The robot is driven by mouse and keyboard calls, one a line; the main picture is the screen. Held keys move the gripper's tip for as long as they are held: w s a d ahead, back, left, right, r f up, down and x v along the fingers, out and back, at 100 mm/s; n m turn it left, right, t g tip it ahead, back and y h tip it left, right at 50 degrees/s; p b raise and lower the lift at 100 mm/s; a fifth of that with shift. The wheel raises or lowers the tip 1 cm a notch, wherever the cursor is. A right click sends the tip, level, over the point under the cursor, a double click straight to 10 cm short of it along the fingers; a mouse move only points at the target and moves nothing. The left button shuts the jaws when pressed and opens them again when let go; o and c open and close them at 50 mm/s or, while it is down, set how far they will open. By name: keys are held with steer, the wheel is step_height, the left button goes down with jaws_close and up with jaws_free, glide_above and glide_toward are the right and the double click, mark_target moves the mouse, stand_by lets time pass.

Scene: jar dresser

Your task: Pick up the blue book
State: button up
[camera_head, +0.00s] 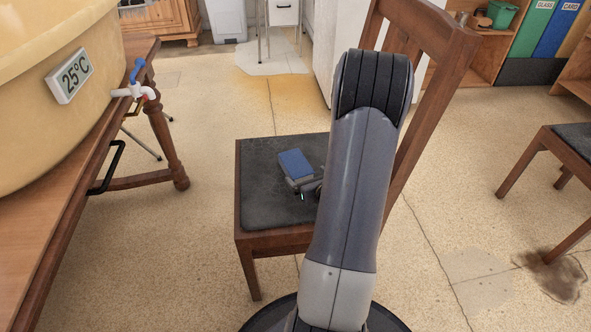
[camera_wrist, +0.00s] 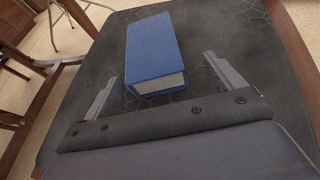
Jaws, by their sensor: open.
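The blue book (camera_head: 295,164) lies flat on the dark seat of a wooden chair (camera_head: 253,207). In the wrist view the blue book (camera_wrist: 154,50) lies with its near end, showing the pale page edges, between and slightly beyond the fingertips. My gripper (camera_wrist: 157,75) is open, with one finger on each side of the book's near end and a gap on both sides. In the head view my gripper (camera_head: 303,185) is low over the seat at the book's near end, partly hidden by my arm.
A wooden table (camera_head: 62,230) with a large yellow tub (camera_head: 60,100) stands at the left. The chair's backrest (camera_head: 425,25) rises behind my arm. Another chair (camera_head: 545,150) is at the right. The floor between table and chair is clear.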

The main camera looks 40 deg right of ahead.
mark_target(298, 169)
steer(key=x, duration=0.2)
steer(key=b+x, duration=0.1)
steer(key=x, duration=0.1)
steer(key=b+x, duration=0.1)
steer(key=x, duration=0.1)
steer(key=shift+w+a+r, duration=0.2)
steer(key=shift+a+r, duration=0.05)
steer(key=shift+a, duration=0.15)
steer(key=shift+c, duration=0.6)
steer(key=shift+r, duration=0.1)
steer(key=c, duration=1.2)
